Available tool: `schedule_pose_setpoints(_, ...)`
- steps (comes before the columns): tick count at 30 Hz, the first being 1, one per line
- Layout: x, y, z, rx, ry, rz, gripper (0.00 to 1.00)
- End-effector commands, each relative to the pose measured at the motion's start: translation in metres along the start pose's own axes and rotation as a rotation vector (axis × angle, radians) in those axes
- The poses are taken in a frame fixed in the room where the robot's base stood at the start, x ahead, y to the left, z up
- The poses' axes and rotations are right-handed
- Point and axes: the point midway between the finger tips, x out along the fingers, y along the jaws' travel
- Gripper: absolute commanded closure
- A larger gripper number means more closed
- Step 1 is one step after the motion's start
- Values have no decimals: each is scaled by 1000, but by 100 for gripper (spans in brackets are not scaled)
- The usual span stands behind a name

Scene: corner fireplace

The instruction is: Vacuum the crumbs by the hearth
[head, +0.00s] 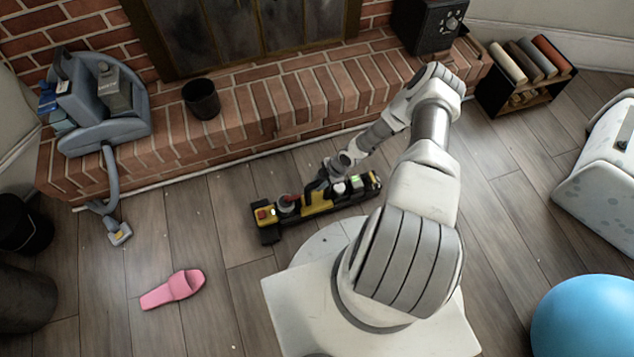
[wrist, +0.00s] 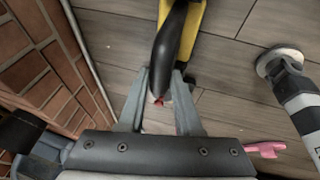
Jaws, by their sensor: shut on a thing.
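A yellow-and-black device (head: 318,203) with a red button and green lights, apparently a handheld vacuum, is low over or on the floor in front of the brick hearth (head: 262,122). I cannot tell whether it touches the boards. My gripper (head: 328,174) is over its top. In the wrist view my gripper (wrist: 160,88) is shut on its black handle (wrist: 172,45), between the two grey fingers. Tiny pale specks dot the floorboards left of the device in the head view; they are too small to identify surely as crumbs.
A grey machine (head: 88,120) with a hose stands on the hearth, its nozzle (head: 120,234) on the floor. A black cup (head: 201,98) is on the hearth. A pink slipper (head: 173,289) lies on the floor. A log rack (head: 524,75) and blue ball (head: 588,320) are right.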

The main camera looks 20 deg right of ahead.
Motion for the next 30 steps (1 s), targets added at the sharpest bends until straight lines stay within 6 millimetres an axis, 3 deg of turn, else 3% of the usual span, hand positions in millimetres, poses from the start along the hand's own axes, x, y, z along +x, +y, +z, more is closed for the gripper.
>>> schedule_pose_setpoints(30, -16, 4, 28, -2, -2, 6, 100)
